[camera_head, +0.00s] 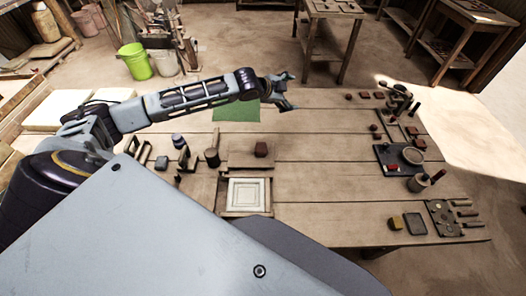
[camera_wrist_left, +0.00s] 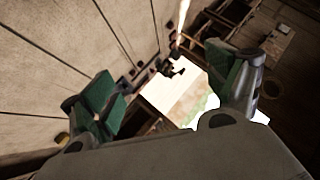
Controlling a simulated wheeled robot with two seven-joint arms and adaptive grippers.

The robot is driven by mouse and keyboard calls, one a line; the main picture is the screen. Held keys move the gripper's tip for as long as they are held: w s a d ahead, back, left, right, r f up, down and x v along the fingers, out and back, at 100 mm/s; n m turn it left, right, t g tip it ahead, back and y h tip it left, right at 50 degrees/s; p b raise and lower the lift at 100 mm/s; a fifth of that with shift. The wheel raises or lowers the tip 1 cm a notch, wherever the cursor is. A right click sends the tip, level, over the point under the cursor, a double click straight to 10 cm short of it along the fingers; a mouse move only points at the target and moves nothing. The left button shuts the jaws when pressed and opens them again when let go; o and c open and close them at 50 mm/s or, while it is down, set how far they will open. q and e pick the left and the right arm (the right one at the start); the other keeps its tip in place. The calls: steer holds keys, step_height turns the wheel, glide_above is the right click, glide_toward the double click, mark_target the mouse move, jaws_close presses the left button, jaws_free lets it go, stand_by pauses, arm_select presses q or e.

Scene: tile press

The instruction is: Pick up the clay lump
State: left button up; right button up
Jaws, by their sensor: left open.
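I cannot make out the lump in that view. My right gripper is not in view.
A green mat (camera_head: 237,112) lies at the table's (camera_head: 320,180) far side. Dark tools and blocks stand left of the lump. A dark tray (camera_head: 385,158) with a bowl (camera_head: 413,156) and a tool rack (camera_head: 440,215) are at the right. The table's middle is mostly clear.

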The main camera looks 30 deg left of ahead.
arm_select(q)
steer(key=s+a+f+n+g+y, duration=0.1)
steer(key=s+a+f+g+y, duration=0.1)
steer(key=s+f+g, duration=0.2)
steer(key=s+a+f+n+g+y, duration=0.1)
steer(key=s+a+f+g, duration=0.2)
steer(key=s, duration=0.6)
steer(key=shift+s+a+f+g+y, duration=0.25)
steer(key=shift+s+f+g+y, duration=0.15)
steer(key=shift+f+g, duration=0.7)
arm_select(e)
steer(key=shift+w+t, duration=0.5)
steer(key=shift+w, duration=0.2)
arm_select(q)
steer(key=shift+f, duration=0.35)
glide_above(261, 150)
steer(key=s, duration=0.1)
step_height(261, 150, down, 8)
steer(key=shift+s, duration=0.1)
steer(key=shift+f, duration=0.1)
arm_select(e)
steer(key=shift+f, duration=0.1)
arm_select(q)
steer(key=shift+f, duration=0.1)
steer(key=shift+w+f, duration=0.2)
steer(key=shift+f, duration=0.6)
steer(key=shift+w+f, duration=0.15)
steer(key=shift+f, duration=0.7)
steer(key=shift+w+f, duration=0.2)
steer(key=shift+f, duration=0.6)
